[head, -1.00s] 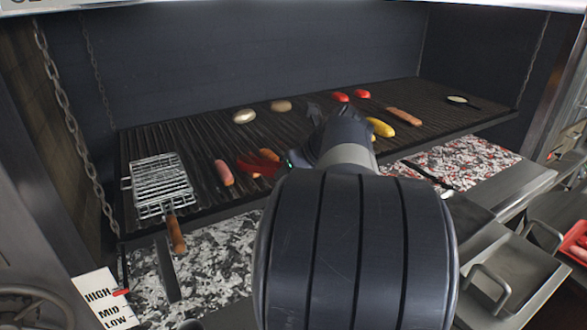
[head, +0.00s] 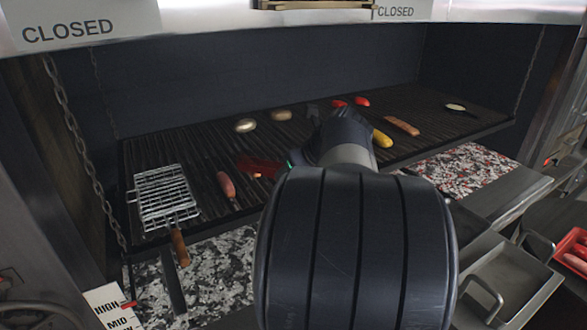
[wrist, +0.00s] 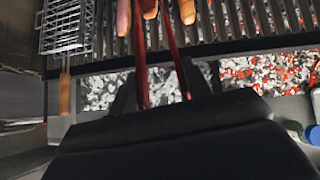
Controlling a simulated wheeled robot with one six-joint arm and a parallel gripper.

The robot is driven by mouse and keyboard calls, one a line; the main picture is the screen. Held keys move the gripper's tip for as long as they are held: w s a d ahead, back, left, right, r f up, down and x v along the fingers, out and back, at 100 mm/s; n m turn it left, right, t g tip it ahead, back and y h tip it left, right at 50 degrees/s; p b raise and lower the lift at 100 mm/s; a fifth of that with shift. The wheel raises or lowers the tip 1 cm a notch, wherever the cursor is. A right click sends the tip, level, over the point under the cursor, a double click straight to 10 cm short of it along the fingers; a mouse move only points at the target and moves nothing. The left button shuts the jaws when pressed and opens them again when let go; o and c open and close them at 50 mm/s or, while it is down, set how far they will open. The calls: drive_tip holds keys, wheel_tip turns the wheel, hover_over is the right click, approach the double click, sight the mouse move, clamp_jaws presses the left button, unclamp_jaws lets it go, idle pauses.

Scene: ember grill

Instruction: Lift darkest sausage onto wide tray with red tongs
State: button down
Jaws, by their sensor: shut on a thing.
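My gripper (wrist: 156,88) is shut on the red tongs (wrist: 141,62), whose two arms reach forward over the grill in the wrist view. In the head view the red tongs (head: 258,166) show beside my wrist, low over the grate. A reddish-brown sausage (head: 226,184) lies just left of the tongs. Which sausage is darkest is unclear. The tong tips are out of frame. My arm hides part of the grill.
A wire basket (head: 164,195) with a wooden handle sits at the grate's left. Another sausage (head: 402,126), a yellow vegetable (head: 382,139) and a small pan (head: 459,108) lie right. Steel trays (head: 515,275) and a red container (head: 572,258) of sausages stand at lower right.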

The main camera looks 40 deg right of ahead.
wheel_tip(320, 180, up, 7)
drive_tip(key=p, duration=0.5)
drive_tip(key=s+a+t+b, duration=0.1)
drive_tip(key=s+a+t, duration=0.1)
drive_tip(key=s, duration=1)
drive_tip(key=s+a+t+h+b, duration=0.1)
drive_tip(key=s+t, duration=0.4)
drive_tip(key=s, duration=0.7)
drive_tip(key=shift+a+t+b, duration=0.3)
drive_tip(key=shift+a, duration=0.2)
